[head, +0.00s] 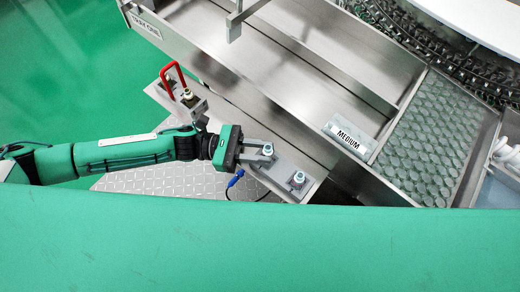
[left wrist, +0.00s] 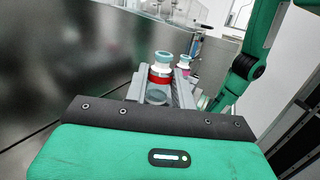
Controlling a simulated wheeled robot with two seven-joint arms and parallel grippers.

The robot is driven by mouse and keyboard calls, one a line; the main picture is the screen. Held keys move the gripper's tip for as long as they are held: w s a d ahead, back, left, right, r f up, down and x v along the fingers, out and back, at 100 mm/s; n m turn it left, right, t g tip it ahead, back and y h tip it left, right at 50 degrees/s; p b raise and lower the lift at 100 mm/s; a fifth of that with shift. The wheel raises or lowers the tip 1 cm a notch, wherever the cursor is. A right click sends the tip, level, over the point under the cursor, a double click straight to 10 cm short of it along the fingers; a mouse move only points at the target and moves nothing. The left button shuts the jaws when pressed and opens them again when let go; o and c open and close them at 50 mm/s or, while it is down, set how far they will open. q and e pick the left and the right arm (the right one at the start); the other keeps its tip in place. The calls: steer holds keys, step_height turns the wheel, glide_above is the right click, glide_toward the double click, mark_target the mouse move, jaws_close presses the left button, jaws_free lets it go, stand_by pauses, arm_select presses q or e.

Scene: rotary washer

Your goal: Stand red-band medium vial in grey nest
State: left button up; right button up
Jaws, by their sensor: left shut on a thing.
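The red-band medium vial (left wrist: 159,76) stands between the fingers of my left gripper (left wrist: 160,88) in the left wrist view, its pale cap up and its red band showing. In the head view my left gripper (head: 258,154) is shut on this vial (head: 268,149), above or at a grey block on the steel ledge. I cannot tell whether the vial's base touches anything. Grey blocks hold other vials, one at the ledge's right end (head: 299,177) and one by the red handle (head: 187,94). I cannot tell which block is the grey nest. My right gripper is not visible.
A red handle (head: 172,80) rises behind my left arm. A steel trough (head: 270,50) lies behind the ledge. A MEDIUM label (head: 347,136) stands beside a bin of many round pieces (head: 430,135). A blue connector (head: 235,180) hangs just below my gripper.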

arm_select(q)
steer(key=shift+r, duration=0.15)
steer(key=shift+b, duration=0.3)
stand_by(0.3)
steer(key=shift+a, duration=0.1)
stand_by(0.4)
steer(key=shift+f+b, duration=0.5)
steer(key=shift+b, duration=0.15)
stand_by(0.5)
steer(key=shift+r, duration=0.6)
stand_by(1.5)
steer(key=shift+f+b, duration=0.6)
steer(key=shift+b, duration=0.4)
stand_by(0.8)
steer(key=o, duration=1)
steer(key=shift+o, duration=0.2)
